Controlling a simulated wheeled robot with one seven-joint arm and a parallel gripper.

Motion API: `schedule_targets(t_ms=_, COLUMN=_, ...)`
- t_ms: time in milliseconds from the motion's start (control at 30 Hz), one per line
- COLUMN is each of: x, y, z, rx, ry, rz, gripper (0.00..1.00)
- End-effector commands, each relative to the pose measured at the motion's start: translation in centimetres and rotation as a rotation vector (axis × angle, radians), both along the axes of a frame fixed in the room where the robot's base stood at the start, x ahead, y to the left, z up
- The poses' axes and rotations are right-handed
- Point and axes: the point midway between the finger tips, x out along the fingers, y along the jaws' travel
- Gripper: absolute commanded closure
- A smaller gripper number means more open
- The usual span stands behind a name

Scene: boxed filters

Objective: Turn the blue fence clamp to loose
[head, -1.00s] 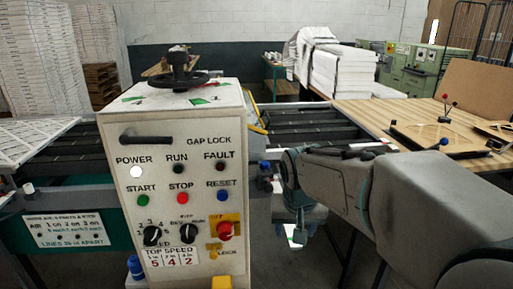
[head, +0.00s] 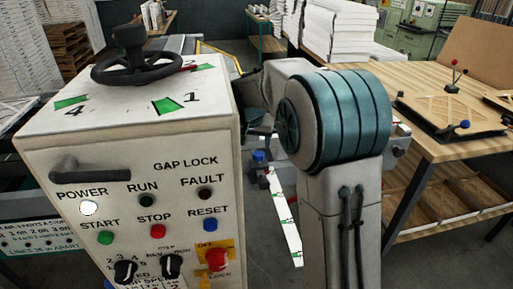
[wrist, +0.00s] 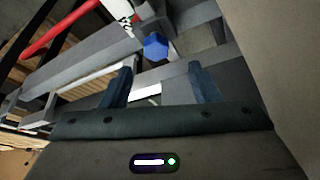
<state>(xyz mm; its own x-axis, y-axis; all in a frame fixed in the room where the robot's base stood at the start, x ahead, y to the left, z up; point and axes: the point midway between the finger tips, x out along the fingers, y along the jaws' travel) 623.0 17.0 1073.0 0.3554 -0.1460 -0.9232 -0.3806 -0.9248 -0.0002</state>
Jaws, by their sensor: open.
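A small blue knob, which looks like the fence clamp (head: 259,156), sits low in the gap between the control box and my arm in the head view. It also shows in the wrist view as a blue faceted knob (wrist: 155,46) on a grey rail, beyond and between my fingertips. My gripper (wrist: 158,78) is open with nothing between its fingers, and it is apart from the knob. In the head view my gripper is mostly hidden behind my arm and the control box. I cannot read the clamp's setting.
The white control box (head: 130,150) with a black handwheel (head: 144,68) stands close on the left. A white strip with green marks (head: 285,215) hangs near the clamp. A wooden workbench (head: 440,145) is at the right. A red bar (wrist: 60,32) crosses the wrist view's upper left.

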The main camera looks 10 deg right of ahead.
Motion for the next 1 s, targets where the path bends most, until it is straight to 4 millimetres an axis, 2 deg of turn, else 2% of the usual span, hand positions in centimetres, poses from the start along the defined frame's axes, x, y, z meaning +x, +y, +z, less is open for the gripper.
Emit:
schedule_targets(t_ms=200, x=1.1, y=-1.0, z=-3.2, rx=0.0, ry=0.007, rz=-0.009, gripper=0.44)
schedule_targets(t_ms=400, x=2.0, y=-1.3, z=-5.5, rx=-0.001, ry=0.004, rz=-0.005, gripper=0.44)
schedule_targets(t_ms=767, x=2.3, y=-1.2, z=-6.2, rx=0.0, ry=0.001, rz=-0.002, gripper=0.44)
schedule_targets(t_ms=800, x=2.3, y=-1.2, z=-6.2, rx=0.0, ry=0.001, rz=-0.001, gripper=0.5)
schedule_targets(t_ms=933, x=2.3, y=-1.2, z=-6.2, rx=0.0, ry=0.001, rz=-0.002, gripper=0.86)
schedule_targets(t_ms=1000, x=2.3, y=-1.2, z=-6.1, rx=0.0, ry=0.001, rz=-0.002, gripper=0.89)
